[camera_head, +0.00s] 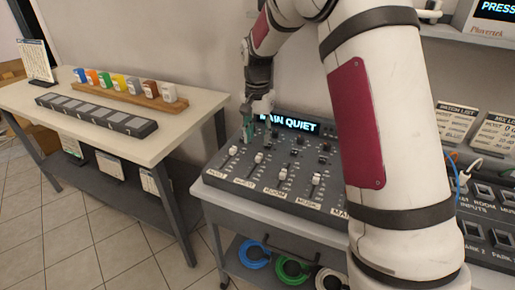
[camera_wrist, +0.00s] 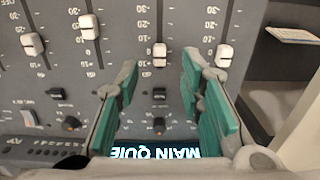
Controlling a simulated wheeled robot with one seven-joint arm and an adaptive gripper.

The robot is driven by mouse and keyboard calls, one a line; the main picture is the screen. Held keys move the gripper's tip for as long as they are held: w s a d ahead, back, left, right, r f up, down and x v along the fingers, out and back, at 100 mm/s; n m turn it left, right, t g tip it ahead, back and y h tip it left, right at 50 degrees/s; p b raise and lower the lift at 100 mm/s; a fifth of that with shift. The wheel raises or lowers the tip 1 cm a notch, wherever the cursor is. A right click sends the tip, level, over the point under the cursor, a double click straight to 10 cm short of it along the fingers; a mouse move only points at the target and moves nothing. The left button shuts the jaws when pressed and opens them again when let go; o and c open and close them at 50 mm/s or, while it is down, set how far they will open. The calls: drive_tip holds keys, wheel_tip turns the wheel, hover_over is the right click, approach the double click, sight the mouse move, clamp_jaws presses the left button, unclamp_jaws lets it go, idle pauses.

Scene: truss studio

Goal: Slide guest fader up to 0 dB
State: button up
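The mixing console (camera_head: 270,195) has a row of white fader caps with labels along its front edge. The guest fader cap (camera_head: 258,157) is second from the left; in the upside-down wrist view it is the cap (camera_wrist: 160,55) near the middle. My gripper (camera_head: 257,128) is over the back left part of the console, near the display. In the wrist view my gripper (camera_wrist: 159,72) is open, with its green fingers on either side of the guest fader's column. The cap shows in the gap between the fingertips, with no visible contact. Height above the panel is unclear.
Neighbouring caps are the leftmost fader (camera_head: 232,150) and the room fader (camera_head: 282,173). Knobs and a lit "MAIN QUIET" display (camera_head: 289,124) lie behind. A side table (camera_head: 190,110) stands at left; a labelled button panel (camera_head: 488,220) is at right. My arm hides the console's right end.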

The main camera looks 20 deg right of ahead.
wheel_tip(320, 180, up, 4)
drive_tip(key=shift+r, duration=0.2)
idle(0.4)
drive_tip(key=s+a+r+n+t+p, duration=0.1)
drive_tip(key=s+a+r+n, duration=0.1)
drive_tip(key=s+r, duration=0.7)
drive_tip(key=s+a+r+n+t+p, duration=0.1)
drive_tip(key=s+r+n, duration=0.1)
drive_tip(key=s, duration=1.2)
drive_tip(key=s+a+r+n+t+p, duration=0.1)
drive_tip(key=s+n, duration=0.4)
drive_tip(key=s, duration=0.9)
drive_tip(key=shift+s+a+r+t+p, duration=0.25)
drive_tip(key=shift+r+t+p, duration=0.35)
drive_tip(key=shift+r+p, duration=0.25)
drive_tip(key=shift+r, duration=0.1)
